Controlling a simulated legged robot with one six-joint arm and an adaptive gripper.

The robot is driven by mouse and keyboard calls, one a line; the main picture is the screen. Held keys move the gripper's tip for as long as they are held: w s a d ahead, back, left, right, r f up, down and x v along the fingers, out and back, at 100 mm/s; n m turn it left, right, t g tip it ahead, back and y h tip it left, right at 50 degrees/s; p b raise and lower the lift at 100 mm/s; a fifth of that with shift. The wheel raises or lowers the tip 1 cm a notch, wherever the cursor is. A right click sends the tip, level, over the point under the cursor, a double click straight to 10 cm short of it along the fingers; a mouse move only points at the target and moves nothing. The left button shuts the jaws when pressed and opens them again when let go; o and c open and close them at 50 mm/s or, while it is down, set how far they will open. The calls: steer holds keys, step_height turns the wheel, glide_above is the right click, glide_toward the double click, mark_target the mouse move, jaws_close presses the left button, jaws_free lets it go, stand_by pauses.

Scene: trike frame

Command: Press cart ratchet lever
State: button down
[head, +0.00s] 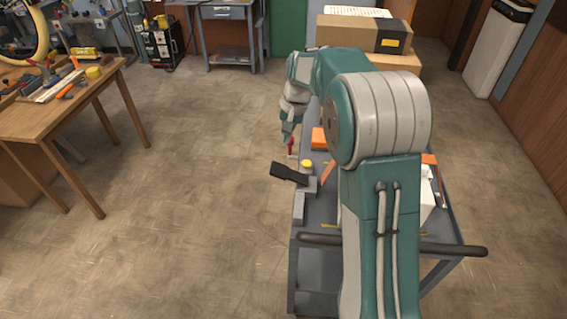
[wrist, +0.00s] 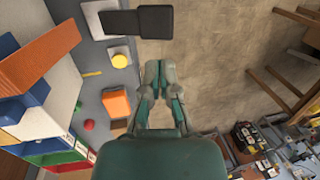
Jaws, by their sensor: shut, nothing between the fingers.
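The black ratchet lever (head: 289,173) sticks out over the left edge of the grey cart (head: 312,258), beside a grey block with a yellow round cap (head: 307,164). The wrist view shows the lever (wrist: 154,22) at the top, its flat pad out past the cart edge and over the floor. My gripper (wrist: 158,66) is shut and empty. Its fingertips show below the lever pad in that view, with a gap between them in the picture. In the head view my gripper (head: 288,137) hangs at the cart's left side, farther from the camera than the lever.
The cart carries an orange block (wrist: 116,102), a red ball (wrist: 89,125) and coloured bins (wrist: 52,145). A dark handle bar (head: 440,248) crosses its near end. Cardboard boxes (head: 350,32) stand behind. Open floor (head: 200,190) lies left, up to a wooden workbench (head: 50,115).

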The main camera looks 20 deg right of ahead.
mark_target(278, 168)
steer(key=shift+t+y, duration=0.8)
steer(key=shift+y, duration=0.1)
steer(key=d, duration=0.1)
steer(key=s+d+r, duration=0.1)
steer(key=d+r, duration=0.1)
steer(key=shift+s+d+r, duration=0.2)
steer(key=shift+s+d, duration=0.05)
steer(key=shift+s, duration=0.05)
steer(key=x, duration=1.4)
